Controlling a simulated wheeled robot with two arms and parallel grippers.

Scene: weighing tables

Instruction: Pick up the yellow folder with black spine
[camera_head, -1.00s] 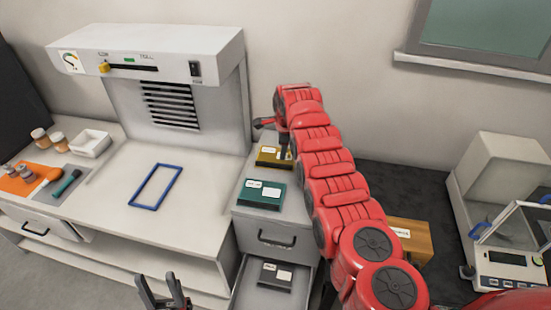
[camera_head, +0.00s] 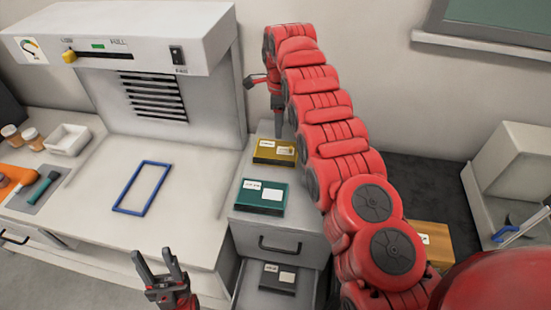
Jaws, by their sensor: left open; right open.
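The yellow folder with the black spine (camera_head: 275,152) lies flat on top of the grey drawer cabinet, towards its back. It has white labels and shows almost whole, close beside my red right arm. My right gripper (camera_head: 266,103) is open and empty above and behind the folder, with one finger pointing down and the other out to the left. I see no contact with the folder. My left gripper (camera_head: 160,269) is open and empty at the bottom of the view, in front of the white bench and well away from the folder.
A teal folder (camera_head: 261,196) lies in front of the yellow one. A dark folder (camera_head: 279,277) lies in the open drawer below. A blue frame (camera_head: 143,188) marks the bench at left. A yellow-brown box (camera_head: 431,240) and a balance stand right of my arm.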

